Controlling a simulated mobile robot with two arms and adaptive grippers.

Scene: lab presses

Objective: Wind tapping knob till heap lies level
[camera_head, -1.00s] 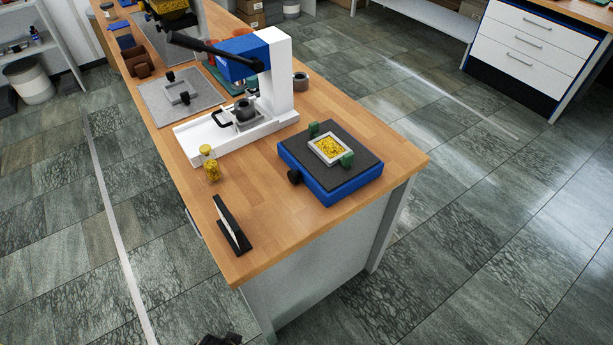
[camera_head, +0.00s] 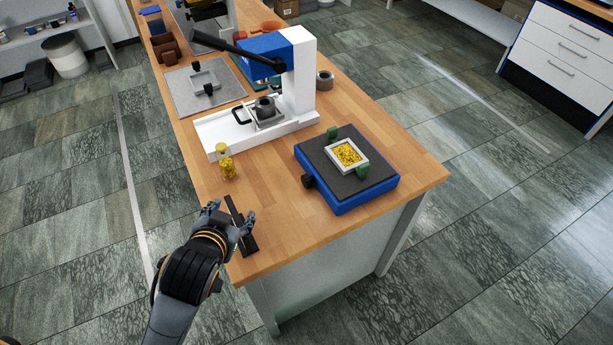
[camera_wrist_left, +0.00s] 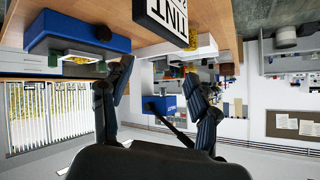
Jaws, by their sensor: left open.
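The tapping unit is a blue box (camera_head: 347,202) with a dark grey top on the bench's near end. Its black knob (camera_head: 308,181) sticks out of the left side; it also shows in the left wrist view (camera_wrist_left: 103,33). A pale square frame on the top, between two green blocks, holds a yellow granular heap (camera_head: 347,154); whether it is level is too small to tell. My left gripper (camera_head: 231,215) is open, at the bench's left edge beside the black sign stand, apart from the knob. No right gripper shows.
The sign stand (camera_head: 243,232) is partly hidden by my left gripper; its lettered face shows in the left wrist view (camera_wrist_left: 167,18). A jar of yellow grains (camera_head: 227,166) stands behind it. A white press (camera_head: 299,75) with a black lever is farther back. Bare wood lies between sign and blue box.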

